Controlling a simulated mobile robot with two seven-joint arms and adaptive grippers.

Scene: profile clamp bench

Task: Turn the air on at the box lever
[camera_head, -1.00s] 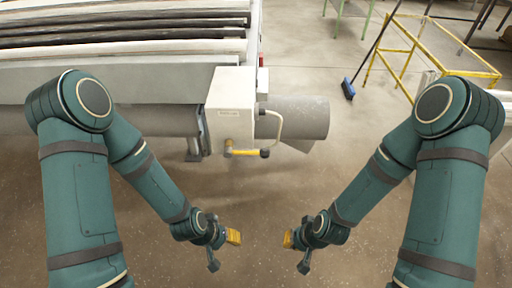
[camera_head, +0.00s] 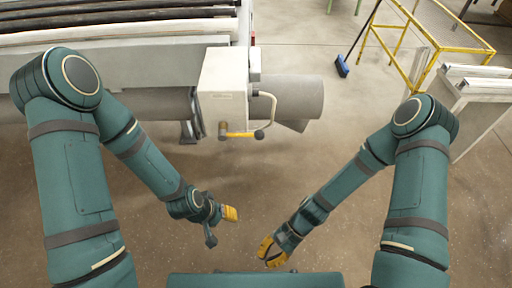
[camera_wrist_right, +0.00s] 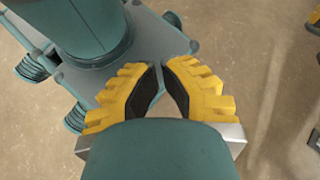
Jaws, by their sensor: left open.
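The pale control box (camera_head: 222,90) stands at the end of the long bench. Its yellow lever (camera_head: 240,135) lies roughly level low on the box front, pointing right. A dark round end (camera_head: 259,134) shows at its right. My left gripper (camera_head: 232,214) is open and empty, below the lever in the picture and clear of it. My right gripper (camera_head: 268,250) is lower and further right, also apart from the lever. In the right wrist view its yellow fingers (camera_wrist_right: 161,66) have a narrow gap between dark pads, with nothing held; how far they are open is unclear.
A pale bent pipe (camera_head: 271,108) curves from the box's right side down towards the lever end. A grey cylinder (camera_head: 297,97) sticks out right of the box. A yellow frame (camera_head: 415,55) and a blue broom (camera_head: 343,66) stand further back. The floor below the box is open.

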